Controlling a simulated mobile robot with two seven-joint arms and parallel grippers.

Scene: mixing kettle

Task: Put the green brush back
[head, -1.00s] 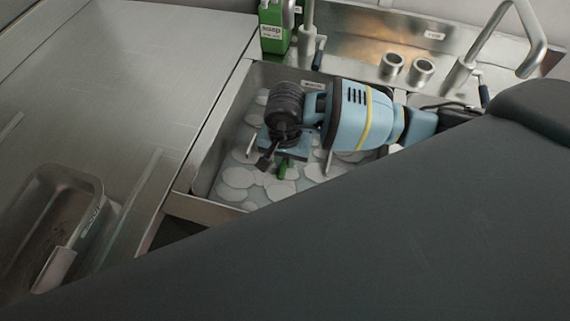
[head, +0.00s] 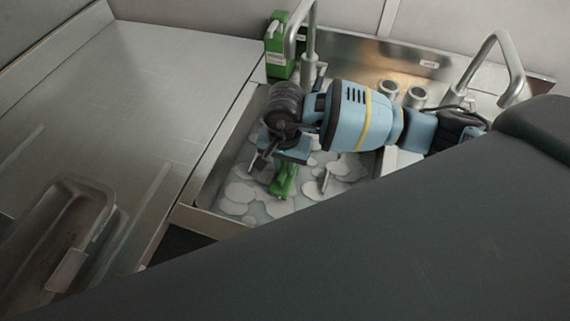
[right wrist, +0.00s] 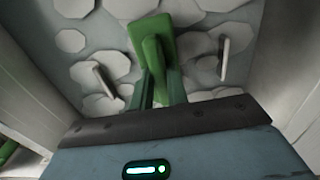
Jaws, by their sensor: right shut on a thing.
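The green brush (head: 284,181) is over the sink basin, and only part of it shows under my right gripper (head: 292,177). In the right wrist view, the green brush (right wrist: 152,48) is at the top centre, with its darker green part running down between the fingers. My right gripper is shut on it. I cannot tell whether the brush touches the water or hangs just above it. My left gripper is not in view.
The sink basin (head: 207,212) holds water with white foam patches. A green jug (head: 279,62) and a tap (head: 311,45) stand behind it.

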